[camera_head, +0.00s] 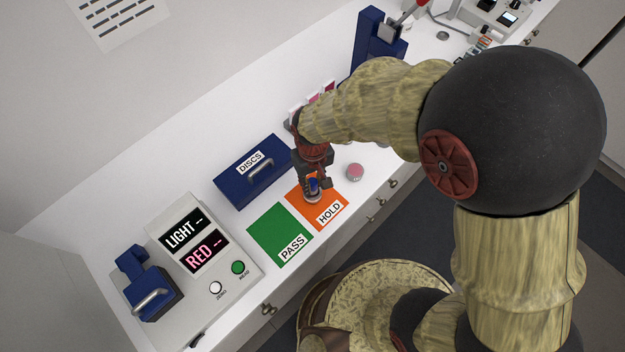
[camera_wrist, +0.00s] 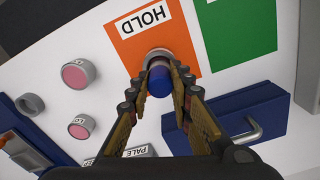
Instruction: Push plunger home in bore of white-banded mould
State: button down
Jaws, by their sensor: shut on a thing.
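A plunger with a blue top (camera_head: 313,184) stands between the fingers of my gripper (camera_head: 315,182) over the orange HOLD mat. In the wrist view my gripper (camera_wrist: 161,97) is shut on the blue-topped plunger (camera_wrist: 160,77). A pale grey ring-like mould (camera_wrist: 157,54) shows just beyond the plunger on the HOLD mat; it also shows low under the gripper in the head view (camera_head: 312,198). The plunger lines up with the mould. Its lower end is hidden, so I cannot tell how deep it sits. A white band cannot be made out.
The orange HOLD mat (camera_head: 329,212) lies beside the green PASS mat (camera_head: 280,236). A navy DISCS box (camera_head: 236,181) stands behind them. A pink-topped round pot (camera_head: 355,172) stands to the right. The grey LIGHT/RED meter (camera_head: 205,240) is at the left.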

aim_at(313, 182)
jog(key=shift+f+b, duration=0.5)
jog(key=shift+f, duration=0.4)
jog(key=c, duration=1.5)
grip_release()
jog(key=shift+r, duration=0.1)
notch_tip(313, 182, up, 12)
jog(key=s+d+r+m+t+b, duration=0.2)
jog(key=d+r, duration=0.3)
jog(key=d, duration=0.6)
jog(key=s+d+r+m+t+b, duration=0.3)
jog(key=s+d+r+m+b, duration=0.1)
jog(key=d, duration=0.7)
jog(key=shift+s+d+r+t+b, duration=0.3)
jog(key=shift+s+d+r+b, duration=0.1)
jog(key=shift+s+r, duration=0.4)
